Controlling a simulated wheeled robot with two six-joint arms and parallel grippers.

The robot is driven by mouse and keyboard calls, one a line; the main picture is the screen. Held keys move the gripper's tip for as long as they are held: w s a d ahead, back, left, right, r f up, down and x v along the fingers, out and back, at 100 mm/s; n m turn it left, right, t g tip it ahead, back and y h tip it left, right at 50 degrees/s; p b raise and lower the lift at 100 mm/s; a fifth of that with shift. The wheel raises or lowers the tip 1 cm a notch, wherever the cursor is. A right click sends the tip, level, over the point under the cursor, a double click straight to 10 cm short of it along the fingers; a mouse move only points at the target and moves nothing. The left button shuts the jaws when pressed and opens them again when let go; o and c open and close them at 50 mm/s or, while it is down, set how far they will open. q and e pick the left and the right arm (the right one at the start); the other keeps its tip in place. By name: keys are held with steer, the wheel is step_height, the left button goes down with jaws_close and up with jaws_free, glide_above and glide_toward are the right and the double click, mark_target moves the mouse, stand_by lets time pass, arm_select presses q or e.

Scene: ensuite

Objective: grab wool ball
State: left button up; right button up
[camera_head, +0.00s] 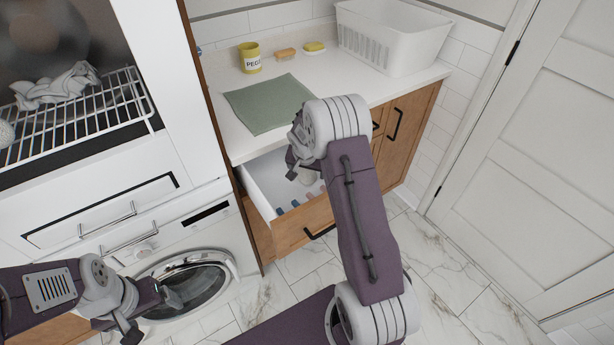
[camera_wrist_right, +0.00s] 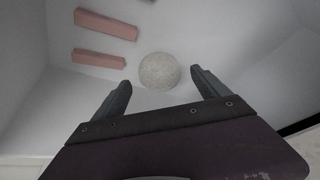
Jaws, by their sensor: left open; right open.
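A round, pale grey wool ball (camera_wrist_right: 159,71) lies in the open white drawer (camera_head: 262,190). In the right wrist view it sits just beyond and between the fingertips of my right gripper (camera_wrist_right: 161,82), apart from both fingers. My right gripper (camera_head: 298,170) is open and empty; in the head view it reaches down into the drawer and hides part of it. My left gripper (camera_head: 153,313) is open and empty, low in front of the washing machine door (camera_head: 190,285).
Pink blocks (camera_wrist_right: 105,25) lie beside the ball. A white textured ball (camera_head: 5,133) and grey cloth (camera_head: 58,84) rest on the wire rack. The counter holds a green cloth (camera_head: 268,103), yellow PEGS pot (camera_head: 250,58), brush (camera_head: 285,54) and white basket (camera_head: 395,35).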

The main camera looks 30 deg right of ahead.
mark_target(306, 183)
steer(key=x, duration=0.2)
steer(key=shift+w+d+f, duration=0.1)
steer(key=shift+w+f, duration=0.1)
steer(key=shift+f, duration=0.1)
steer(key=shift+s+r, duration=0.1)
steer(key=shift+c, duration=1.3)
steer(key=c, duration=1.2)
steer(key=shift+r, duration=0.2)
steer(key=s+a+b, duration=0.2)
steer(key=s, duration=0.1)
steer(key=shift+s+a+r, duration=0.15)
steer(key=shift+s, duration=0.05)
step_height(306, 183, up, 14)
steer(key=p, duration=0.4)
steer(key=shift+r, duration=0.15)
